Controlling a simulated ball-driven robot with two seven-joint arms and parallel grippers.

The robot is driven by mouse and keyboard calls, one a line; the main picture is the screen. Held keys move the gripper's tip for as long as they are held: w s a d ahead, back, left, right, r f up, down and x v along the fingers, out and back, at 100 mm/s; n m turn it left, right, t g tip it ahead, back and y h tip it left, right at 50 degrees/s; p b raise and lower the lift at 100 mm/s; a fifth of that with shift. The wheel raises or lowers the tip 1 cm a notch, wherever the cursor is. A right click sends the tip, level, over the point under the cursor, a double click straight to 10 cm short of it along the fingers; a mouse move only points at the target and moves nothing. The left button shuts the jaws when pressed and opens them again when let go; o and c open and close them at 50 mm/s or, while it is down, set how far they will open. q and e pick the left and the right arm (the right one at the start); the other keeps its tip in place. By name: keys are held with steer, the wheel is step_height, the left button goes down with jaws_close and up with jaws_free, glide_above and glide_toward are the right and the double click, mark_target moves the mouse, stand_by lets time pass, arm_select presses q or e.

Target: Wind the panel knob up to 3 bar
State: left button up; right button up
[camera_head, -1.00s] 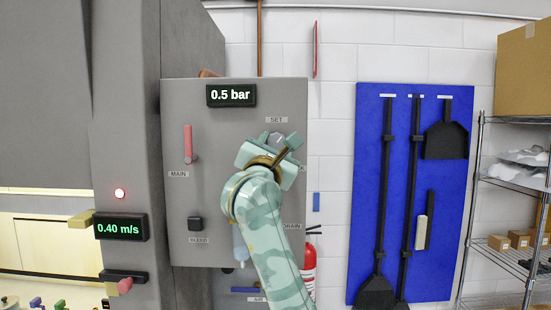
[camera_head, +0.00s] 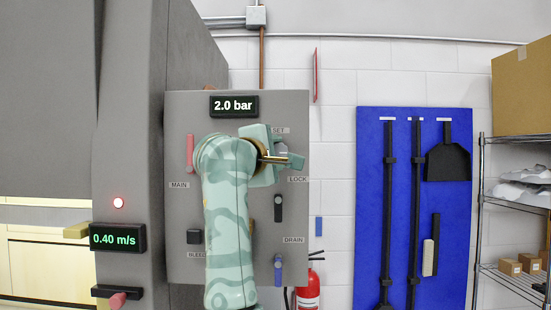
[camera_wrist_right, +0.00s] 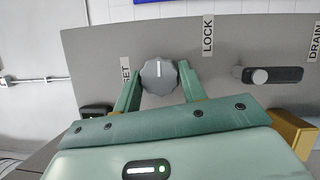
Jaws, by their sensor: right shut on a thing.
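The grey panel knob (camera_head: 281,146) is by the SET label on the grey panel (camera_head: 180,217); in the wrist view the knob (camera_wrist_right: 159,76) shows its white mark. The panel display (camera_head: 234,104) reads 2.0 bar. My right gripper (camera_head: 280,149) is shut on the knob, with one finger on each side of it; in the wrist view the fingers (camera_wrist_right: 159,84) flank it. My arm covers part of the panel below and left of the knob. My left gripper is not in view.
The panel also carries a red MAIN lever (camera_head: 190,154), a black LOCK lever (camera_head: 278,207), a blue DRAIN handle (camera_head: 278,270) and a black bleed knob (camera_head: 194,237). A fire extinguisher (camera_head: 308,291) stands at lower right. A blue tool board (camera_head: 370,190) hangs farther right.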

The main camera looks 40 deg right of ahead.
steer(key=m+g+y, duration=0.1)
steer(key=m, duration=0.3)
steer(key=shift+y, duration=0.4)
steer(key=m+y+p, duration=0.1)
steer(key=m, duration=0.2)
steer(key=shift+y, duration=0.3)
steer(key=shift+m, duration=0.4)
steer(key=shift+f, duration=0.1)
steer(key=o, duration=1)
steer(key=shift+s+r, duration=0.1)
steer(key=shift+r, duration=0.1)
steer(key=shift+b+v, duration=2.3)
steer(key=shift+v, duration=5.9)
